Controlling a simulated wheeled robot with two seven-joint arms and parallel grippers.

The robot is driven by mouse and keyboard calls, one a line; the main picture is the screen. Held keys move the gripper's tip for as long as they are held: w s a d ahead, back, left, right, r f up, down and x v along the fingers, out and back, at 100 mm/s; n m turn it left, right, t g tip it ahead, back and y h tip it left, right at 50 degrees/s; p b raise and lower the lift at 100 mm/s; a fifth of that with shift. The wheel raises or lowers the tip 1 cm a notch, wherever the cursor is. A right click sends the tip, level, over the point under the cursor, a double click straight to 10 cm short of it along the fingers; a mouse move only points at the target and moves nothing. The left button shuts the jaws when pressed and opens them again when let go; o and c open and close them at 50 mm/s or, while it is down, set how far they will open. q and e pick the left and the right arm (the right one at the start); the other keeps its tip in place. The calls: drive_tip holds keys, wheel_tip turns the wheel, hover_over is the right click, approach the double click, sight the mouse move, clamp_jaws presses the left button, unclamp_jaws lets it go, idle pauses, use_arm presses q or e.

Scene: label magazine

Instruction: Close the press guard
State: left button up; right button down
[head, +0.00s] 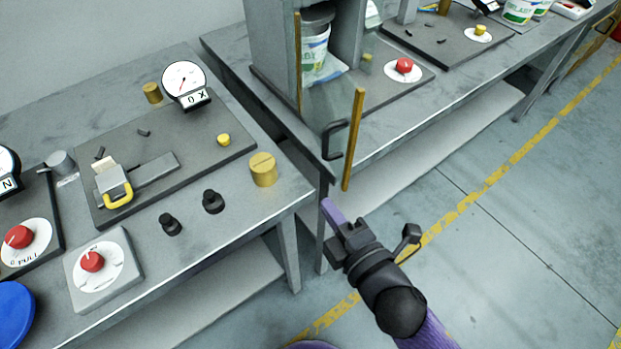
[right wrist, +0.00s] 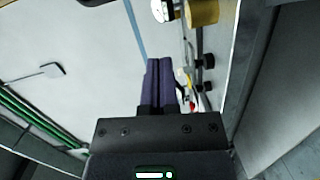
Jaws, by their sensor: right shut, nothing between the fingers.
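The press guard (head: 326,100) is a clear panel with yellow edge strips and a black handle (head: 334,140) near its free edge. It stands swung out from the grey press (head: 270,45), past the front of the bench, so the press front is open. A white tub (head: 314,55) shows inside the press. My right gripper (head: 328,207) has purple fingers, shut and empty, a little below the guard's handle and apart from it in the head view. The shut fingers also show in the right wrist view (right wrist: 158,68); the guard is not clear there. My left gripper is not in view.
The left bench holds a gauge (head: 184,80), a brass cylinder (head: 263,170), black knobs (head: 213,201) and a red button (head: 92,260). Another red button (head: 404,66) is right of the press. Open floor lies at the lower right.

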drive_tip(key=w+a+r+n+y, duration=0.1)
drive_tip(key=w+r, duration=0.2)
drive_tip(key=w, duration=0.6)
drive_tip(key=shift+a+t, duration=0.3)
drive_tip(key=shift+a, duration=0.1)
drive_tip(key=shift+d, duration=0.1)
